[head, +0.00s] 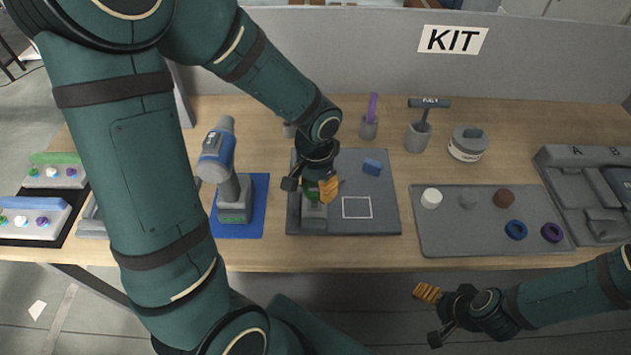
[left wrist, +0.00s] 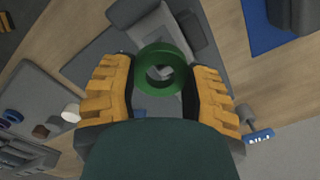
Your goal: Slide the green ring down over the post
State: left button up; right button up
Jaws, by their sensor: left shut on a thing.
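My left gripper (head: 322,189) is shut on the green ring and holds it over the left part of a dark grey board (head: 377,218). In the left wrist view the green ring (left wrist: 162,84) sits between the orange finger pads, its hole facing the camera. A grey block (head: 313,219) stands on the board just below the gripper. I cannot make out the post clearly; the gripper and ring cover that area. My right gripper (head: 428,294) is in front of the table, away from the board; its finger opening is not clear.
A blue block (head: 372,167) and a white square outline are on the board. A grey tray (head: 475,238) at right holds round pieces, a blue ring (head: 516,229) and a purple ring (head: 552,232). A blue-and-grey tool (head: 217,150) stands left. Cups and a jar (head: 467,145) stand behind.

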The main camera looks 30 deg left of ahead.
aim_at(316, 192)
pick_arm(q)
jog(key=shift+r, duration=0.1)
dwell(0.3)
jog(key=shift+f+b, duration=0.4)
jog(key=shift+f, duration=0.05)
jog(key=shift+f+b, duration=0.55)
jog(key=shift+b, duration=0.05)
dwell(0.7)
jog(key=shift+f+b, duration=0.3)
jog(key=shift+f, duration=0.05)
jog(key=shift+f+b, duration=0.6)
jog(key=shift+b, duration=0.05)
dwell(0.8)
jog(key=shift+f+b, duration=0.3)
jog(key=shift+f+b, duration=0.45)
dwell(1.0)
